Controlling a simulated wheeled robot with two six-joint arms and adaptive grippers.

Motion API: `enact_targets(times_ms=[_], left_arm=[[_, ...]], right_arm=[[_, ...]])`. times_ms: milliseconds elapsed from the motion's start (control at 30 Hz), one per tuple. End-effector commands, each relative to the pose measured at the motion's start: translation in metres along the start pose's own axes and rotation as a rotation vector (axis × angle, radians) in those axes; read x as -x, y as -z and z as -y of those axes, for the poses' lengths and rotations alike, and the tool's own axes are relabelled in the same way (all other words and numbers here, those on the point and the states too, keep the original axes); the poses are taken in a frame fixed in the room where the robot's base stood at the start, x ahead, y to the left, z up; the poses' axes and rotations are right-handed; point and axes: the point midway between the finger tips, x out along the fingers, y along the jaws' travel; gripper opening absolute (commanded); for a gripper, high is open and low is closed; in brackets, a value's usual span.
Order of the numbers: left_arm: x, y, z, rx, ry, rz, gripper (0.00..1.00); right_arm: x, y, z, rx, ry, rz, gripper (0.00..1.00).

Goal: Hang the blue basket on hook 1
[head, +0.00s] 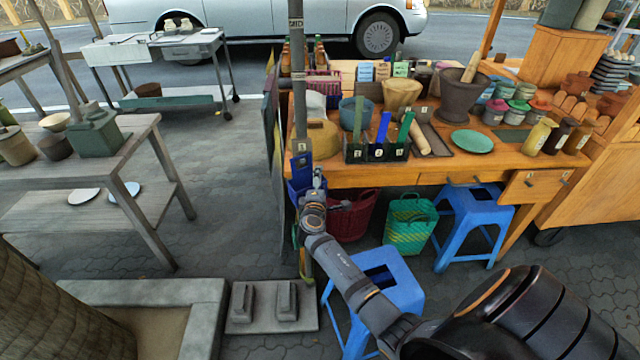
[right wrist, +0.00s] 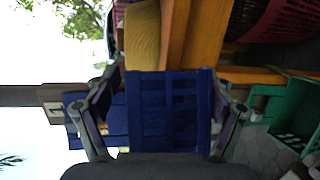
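The blue basket (head: 299,186) is upright in the air against the grey pole (head: 298,75), with a taller back panel (head: 302,162) rising behind it. In the right wrist view the basket's slatted side (right wrist: 168,112) fills the space between my fingers. My right gripper (head: 317,190) is shut on the basket, one finger at each edge (right wrist: 168,78). A small plate marked 1 (right wrist: 52,107) is on the pole just above the back panel; it also shows in the head view (head: 301,146). Hook 1 itself is hidden, so I cannot tell whether the basket touches it. My left gripper is out of view.
The wooden stall table (head: 350,178) stands close to the right of the pole, loaded with pots and jars. Under it are a red basket (head: 352,216), a green basket (head: 408,224) and blue stools (head: 474,210). Open paving (head: 215,230) lies left of the pole.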

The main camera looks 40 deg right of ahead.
Motion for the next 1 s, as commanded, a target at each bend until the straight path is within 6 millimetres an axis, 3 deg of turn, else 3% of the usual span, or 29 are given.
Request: enact_targets(times_ms=[467, 800, 1000], left_arm=[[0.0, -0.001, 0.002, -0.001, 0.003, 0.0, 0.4], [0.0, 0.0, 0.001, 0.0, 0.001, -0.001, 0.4], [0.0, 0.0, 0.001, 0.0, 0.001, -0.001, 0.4]], right_arm=[[0.008, 0.001, 0.0, -0.001, -0.001, -0.001, 0.95], [0.086, 0.001, 0.001, -0.004, 0.002, -0.001, 0.95], [0.115, 0.0, 0.0, -0.003, 0.0, 0.0, 0.95]])
